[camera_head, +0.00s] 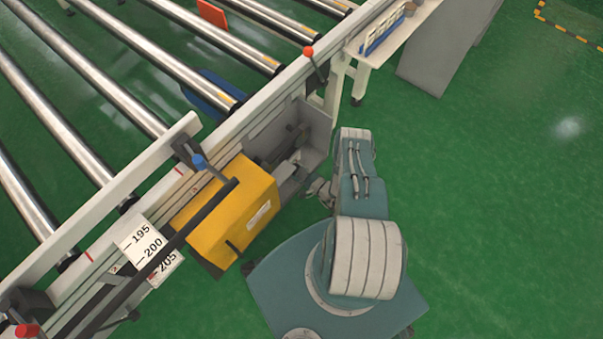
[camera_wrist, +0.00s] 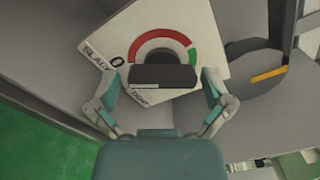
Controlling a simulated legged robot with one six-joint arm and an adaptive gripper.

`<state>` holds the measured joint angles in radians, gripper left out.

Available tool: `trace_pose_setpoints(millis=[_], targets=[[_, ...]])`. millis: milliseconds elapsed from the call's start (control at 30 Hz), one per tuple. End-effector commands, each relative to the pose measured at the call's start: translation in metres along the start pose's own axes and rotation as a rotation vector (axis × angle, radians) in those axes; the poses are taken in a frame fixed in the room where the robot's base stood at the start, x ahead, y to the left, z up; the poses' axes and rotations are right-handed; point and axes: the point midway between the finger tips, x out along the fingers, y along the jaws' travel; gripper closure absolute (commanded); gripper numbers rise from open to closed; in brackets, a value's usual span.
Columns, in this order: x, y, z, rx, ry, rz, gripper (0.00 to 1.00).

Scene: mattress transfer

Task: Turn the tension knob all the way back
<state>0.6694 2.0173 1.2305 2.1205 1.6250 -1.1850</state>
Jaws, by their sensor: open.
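The tension knob (camera_wrist: 163,76) is a dark bar-shaped handle in the middle of the wrist view. It sits on a pale dial plate (camera_wrist: 122,38) with a red, white and green arc and the word SLACK at its left. My gripper (camera_wrist: 161,88) is open, with one finger on each side of the knob. Whether the fingers touch the knob, I cannot tell. In the head view my gripper (camera_head: 318,190) shows small and partly hidden beside the grey bracket housing (camera_head: 311,135). The knob cannot be made out there.
A yellow box (camera_head: 225,215) and a scale plate (camera_head: 148,248) marked 195, 200 and 205 are on the roller conveyor's frame at left. A red-topped lever (camera_head: 309,52) stands above the housing. A dark round part (camera_wrist: 255,68) lies right of the dial. Green floor is clear at right.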

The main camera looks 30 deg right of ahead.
Motion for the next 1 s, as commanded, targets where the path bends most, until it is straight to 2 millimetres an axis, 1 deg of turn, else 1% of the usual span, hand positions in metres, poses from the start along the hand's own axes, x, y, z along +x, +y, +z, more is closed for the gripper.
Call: trace_pose_setpoints(millis=[167, 400, 600, 800, 1000], targets=[[-0.023, 0.0, -0.001, 0.002, 0.005, -0.001, 0.0], [-0.064, 0.0, -0.001, 0.002, 0.006, -0.002, 0.0], [-0.095, 0.001, -0.001, 0.002, 0.005, -0.001, 0.0], [-0.114, 0.002, 0.0, 0.002, 0.002, 0.001, 0.0], [-0.118, 0.002, 0.0, 0.002, 0.0, 0.002, 0.0]])
